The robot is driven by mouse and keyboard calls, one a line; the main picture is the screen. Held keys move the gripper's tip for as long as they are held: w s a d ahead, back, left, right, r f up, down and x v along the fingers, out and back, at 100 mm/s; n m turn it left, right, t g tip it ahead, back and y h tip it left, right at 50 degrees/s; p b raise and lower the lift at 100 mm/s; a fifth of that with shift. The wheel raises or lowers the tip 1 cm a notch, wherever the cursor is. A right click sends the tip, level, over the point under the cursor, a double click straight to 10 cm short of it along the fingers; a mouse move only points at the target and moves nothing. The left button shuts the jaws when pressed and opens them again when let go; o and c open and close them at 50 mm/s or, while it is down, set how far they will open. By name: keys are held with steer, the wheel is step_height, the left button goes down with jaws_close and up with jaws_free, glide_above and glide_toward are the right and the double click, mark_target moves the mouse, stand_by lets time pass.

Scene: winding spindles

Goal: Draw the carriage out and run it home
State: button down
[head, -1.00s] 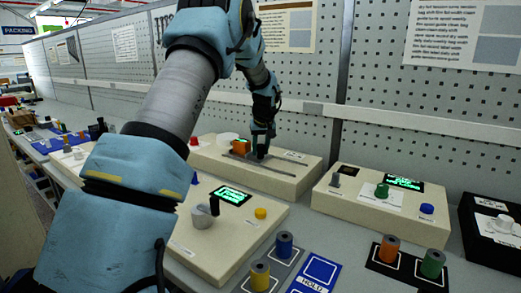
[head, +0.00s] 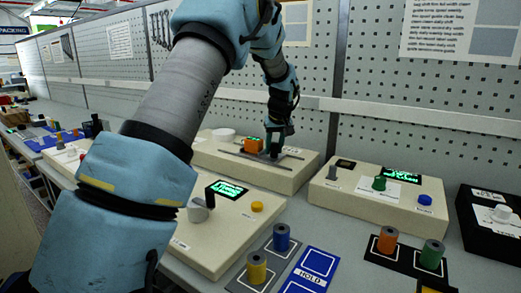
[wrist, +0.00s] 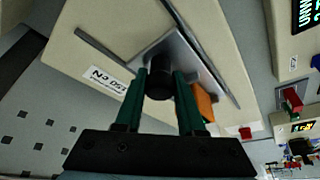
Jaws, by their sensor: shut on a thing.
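The carriage is a grey plate (wrist: 196,58) with an upright dark knob (wrist: 158,86), on two thin rails (head: 243,165) across the top of the cream box (head: 294,182) at the back. My gripper (head: 276,152) is shut on the knob; in the wrist view its green fingers (wrist: 158,97) stand either side of it. An orange block (head: 253,145) sits at the carriage's left side in the head view and also shows beside the plate in the wrist view (wrist: 204,103). The fingers hide part of the plate.
A front-left box (head: 228,233) has a grey crank, green display and yellow button (head: 257,207). A right box (head: 382,205) has a green knob and blue button. Coloured spools stand on dark mats, beside a blue HOLD mat (head: 311,275). A pegboard wall rises behind.

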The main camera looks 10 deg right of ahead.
mark_target(281, 157)
steer(key=shift+s+d, duration=1.15)
steer(key=shift+s, duration=0.1)
steer(key=c, duration=0.5)
jaws_free()
steer(key=shift+c, duration=0.2)
steer(key=shift+r, duration=0.1)
steer(key=b+v, duration=0.2)
steer(key=v, duration=0.8)
steer(key=shift+s+r, duration=0.2)
steer(key=shift+r, duration=0.1)
